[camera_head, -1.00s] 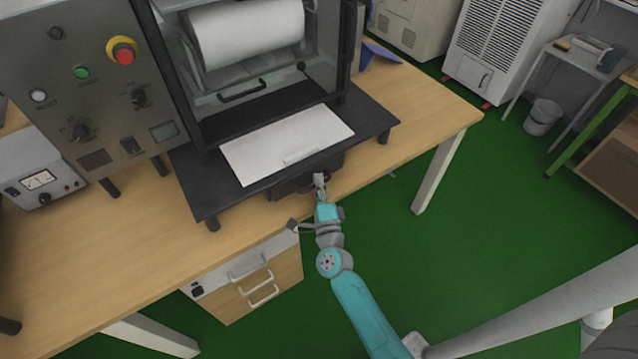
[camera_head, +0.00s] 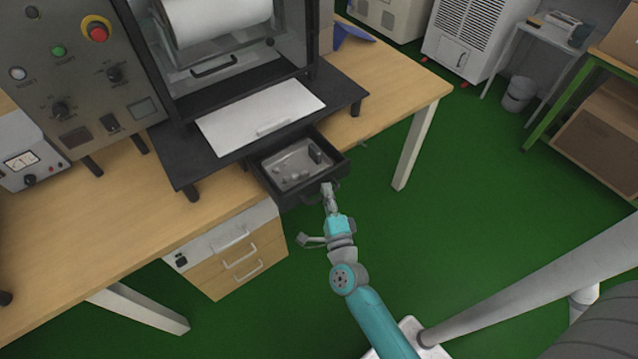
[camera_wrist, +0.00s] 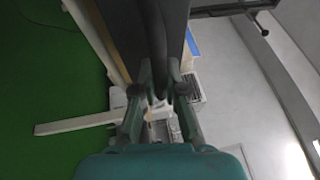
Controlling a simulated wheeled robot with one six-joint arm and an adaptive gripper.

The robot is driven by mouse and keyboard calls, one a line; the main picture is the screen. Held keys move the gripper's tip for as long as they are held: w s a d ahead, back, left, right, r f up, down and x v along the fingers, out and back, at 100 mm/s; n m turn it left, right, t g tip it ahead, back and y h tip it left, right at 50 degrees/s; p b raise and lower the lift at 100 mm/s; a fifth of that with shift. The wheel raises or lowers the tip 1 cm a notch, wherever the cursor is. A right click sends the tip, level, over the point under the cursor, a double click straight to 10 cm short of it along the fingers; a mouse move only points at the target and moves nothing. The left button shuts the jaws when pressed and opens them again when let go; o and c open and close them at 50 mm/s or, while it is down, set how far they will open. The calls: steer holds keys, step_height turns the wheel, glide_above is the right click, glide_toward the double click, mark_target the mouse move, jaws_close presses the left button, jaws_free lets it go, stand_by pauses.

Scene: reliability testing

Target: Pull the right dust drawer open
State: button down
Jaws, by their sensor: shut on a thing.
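The dark dust drawer (camera_head: 265,178) is pulled well out from under the black machine base, past the bench's front edge. Its inside shows grey dust or debris and a small dark block. My gripper (camera_head: 327,187) is at the drawer's front, shut on its handle. In the wrist view the two fingers of my gripper (camera_wrist: 160,95) close around the dark curved handle bar (camera_wrist: 157,50). The fingertips' exact contact is partly hidden.
A white plate (camera_head: 262,115) lies on the black base (camera_head: 345,92) above the drawer. A wooden drawer cabinet (camera_head: 225,262) stands under the bench at lower left. The green floor (camera_head: 400,240) right of my arm is clear.

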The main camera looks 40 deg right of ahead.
steer(key=shift+s, duration=0.5)
steer(key=c, duration=1.5)
jaws_free()
steer(key=v, duration=1.2)
steer(key=shift+a, duration=0.1)
